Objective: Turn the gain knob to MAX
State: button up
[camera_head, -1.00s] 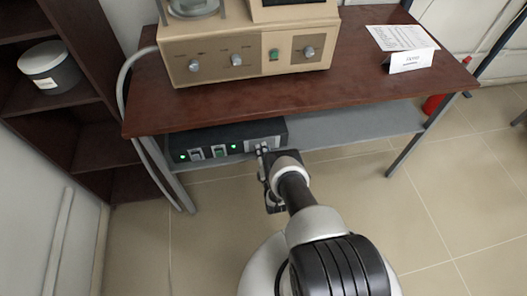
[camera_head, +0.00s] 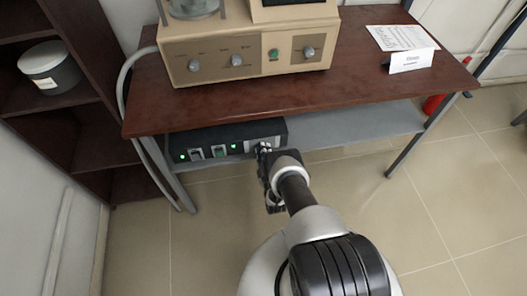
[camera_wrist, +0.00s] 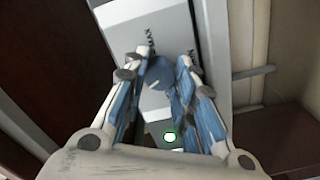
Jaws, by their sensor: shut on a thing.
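The control box (camera_head: 215,142) is a dark unit with a light front panel, on the grey shelf under the table. In the wrist view its panel (camera_wrist: 140,15) carries a round blue-grey knob (camera_wrist: 160,72) with a small pale mark on its face. Dark lettering, seemingly MAX, stands on the panel just above the knob; other lettering by the right fingertip is partly covered. My gripper (camera_wrist: 163,66) has its blue-padded fingers on both sides of the knob, shut on it. In the head view my gripper (camera_head: 263,152) is at the box's right end, and hides the knob.
A beige instrument (camera_head: 250,50) with several knobs stands on the brown tabletop (camera_head: 350,85) above the box. A green light (camera_wrist: 170,137) shows between my fingers. A table leg (camera_head: 405,150) is at the right.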

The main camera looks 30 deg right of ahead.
jog(key=m, duration=2.3)
jog(key=shift+w+d+r, duration=0.1)
jog(key=shift+r, duration=0.05)
dwell(0.5)
jog(key=o, duration=1.1)
jog(key=v, duration=1.2)
